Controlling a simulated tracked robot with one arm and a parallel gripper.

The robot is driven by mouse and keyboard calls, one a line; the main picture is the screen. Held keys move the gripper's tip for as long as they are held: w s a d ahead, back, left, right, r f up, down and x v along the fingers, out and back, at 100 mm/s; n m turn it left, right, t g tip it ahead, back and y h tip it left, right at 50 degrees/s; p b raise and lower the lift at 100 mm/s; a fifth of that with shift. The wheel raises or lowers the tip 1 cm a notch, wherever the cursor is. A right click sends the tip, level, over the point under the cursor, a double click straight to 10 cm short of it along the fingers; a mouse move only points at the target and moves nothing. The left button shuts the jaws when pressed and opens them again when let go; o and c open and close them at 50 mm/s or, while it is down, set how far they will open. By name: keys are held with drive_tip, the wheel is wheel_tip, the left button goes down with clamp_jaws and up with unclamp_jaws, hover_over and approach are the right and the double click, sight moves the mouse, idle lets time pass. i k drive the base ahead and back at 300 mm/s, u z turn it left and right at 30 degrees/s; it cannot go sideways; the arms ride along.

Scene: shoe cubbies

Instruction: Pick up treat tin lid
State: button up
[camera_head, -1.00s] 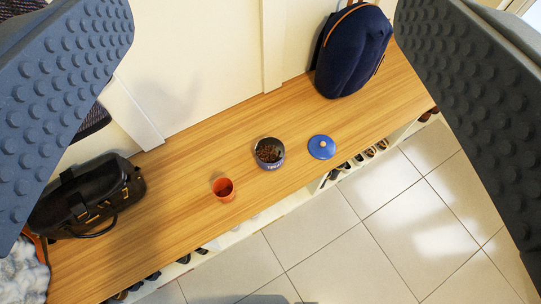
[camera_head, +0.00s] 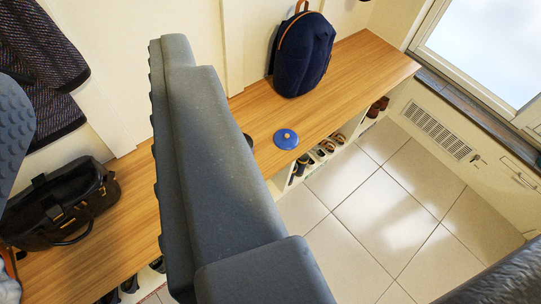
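The treat tin lid (camera_head: 286,141) is a round blue disc with a small tan knob, lying flat on the wooden bench near its front edge. The tin is almost wholly hidden behind a finger of my gripper; only a dark sliver of it (camera_head: 249,140) shows left of the lid. My gripper (camera_head: 95,110) is open, with one grey finger across the middle of the view and part of the other at the left edge. The lid shows just right of the middle finger and is not between the fingers. I see nothing held.
A navy backpack (camera_head: 302,55) stands on the bench (camera_head: 355,68) behind the lid. A black handbag (camera_head: 58,204) sits at the bench's left. Shoes (camera_head: 327,147) fill cubbies below. Dark coats (camera_head: 40,70) hang at the left. Tiled floor (camera_head: 375,215) is clear.

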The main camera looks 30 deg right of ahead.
sight(286, 140)
drive_tip(key=u, duration=0.3)
drive_tip(key=k, duration=0.85)
drive_tip(key=i, duration=0.95)
drive_tip(key=z, duration=1.2)
drive_tip(key=i, duration=1.25)
drive_tip(key=z, duration=0.7)
